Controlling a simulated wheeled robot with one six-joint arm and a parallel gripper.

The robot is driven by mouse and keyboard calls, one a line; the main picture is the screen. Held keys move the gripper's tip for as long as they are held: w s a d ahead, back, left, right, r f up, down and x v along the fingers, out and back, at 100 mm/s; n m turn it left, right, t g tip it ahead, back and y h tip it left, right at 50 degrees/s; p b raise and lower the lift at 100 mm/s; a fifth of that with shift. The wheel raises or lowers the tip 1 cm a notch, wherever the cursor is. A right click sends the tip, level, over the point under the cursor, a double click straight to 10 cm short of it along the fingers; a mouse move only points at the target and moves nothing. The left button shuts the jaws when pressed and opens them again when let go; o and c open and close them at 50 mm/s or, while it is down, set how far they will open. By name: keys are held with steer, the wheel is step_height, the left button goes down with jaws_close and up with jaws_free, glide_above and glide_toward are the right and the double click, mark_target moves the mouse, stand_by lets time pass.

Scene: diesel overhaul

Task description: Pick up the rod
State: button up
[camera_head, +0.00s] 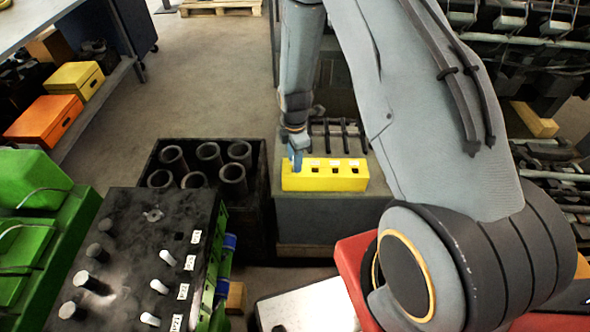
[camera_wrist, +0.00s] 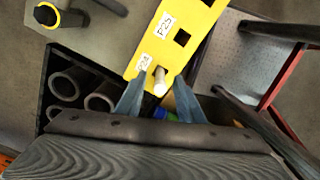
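A yellow block (camera_head: 325,183) with square holes and small labels sits on a grey stand. In the wrist view the same block (camera_wrist: 150,62) shows labels P23 and P24. A pale-tipped rod (camera_wrist: 160,82) shows at the block's end, beside the P24 label. My gripper (camera_wrist: 160,80) has its two blue-grey fingers apart, one on each side of the rod, with a gap visible on both sides. In the head view my gripper (camera_head: 296,157) points down at the left end of the block and hides the rod.
A dark crate (camera_head: 262,160) of several grey tubes stands left of the block. A black panel (camera_head: 135,245) with several pale and dark pegs is in front at left. Several dark bars (camera_head: 345,138) stand behind the block. A red-edged cart is at right.

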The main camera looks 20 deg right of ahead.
steer(key=shift+f, duration=0.3)
jaws_close()
steer(key=shift+r, duration=0.2)
